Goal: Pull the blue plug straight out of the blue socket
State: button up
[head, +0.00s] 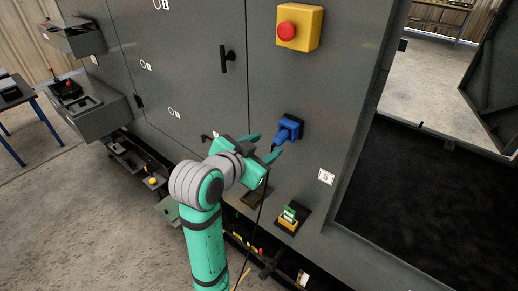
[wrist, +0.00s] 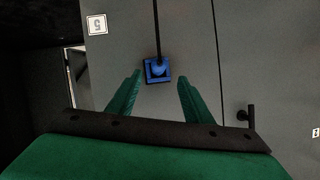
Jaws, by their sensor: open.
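The blue plug (head: 287,132) sits in the blue socket (head: 297,121) on the grey enclosure front, with a black cable hanging from it. In the wrist view the blue plug (wrist: 158,69) shows end-on inside the square socket frame (wrist: 150,79), beyond and between my fingertips. My gripper (head: 265,145) is open, its two green fingers spread in front of the plug, and it also shows in the wrist view (wrist: 158,80). Nothing is between the fingers that I can see as held. In the head view the near finger and the plug overlap, so contact is unclear.
A yellow box with a red button (head: 287,33) is above the socket. A black door handle (head: 227,59) is to the upper left. A label marked 5 (head: 326,177) and a small green and yellow fitting (head: 289,219) are below. An opening lies to the right.

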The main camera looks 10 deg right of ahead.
aim_at(276, 142)
jog(key=x, duration=0.8)
jog(key=shift+s+d, duration=0.1)
jog(key=shift+s, duration=0.05)
grip_shut()
jog(key=shift+s, duration=0.1)
jog(key=shift+s+a, duration=0.2)
jog(key=shift+a, duration=0.2)
jog(key=shift+s+a, duration=0.75)
jog(key=shift+a, duration=0.25)
jog(key=shift+s+a, duration=0.75)
jog(key=shift+a, duration=0.25)
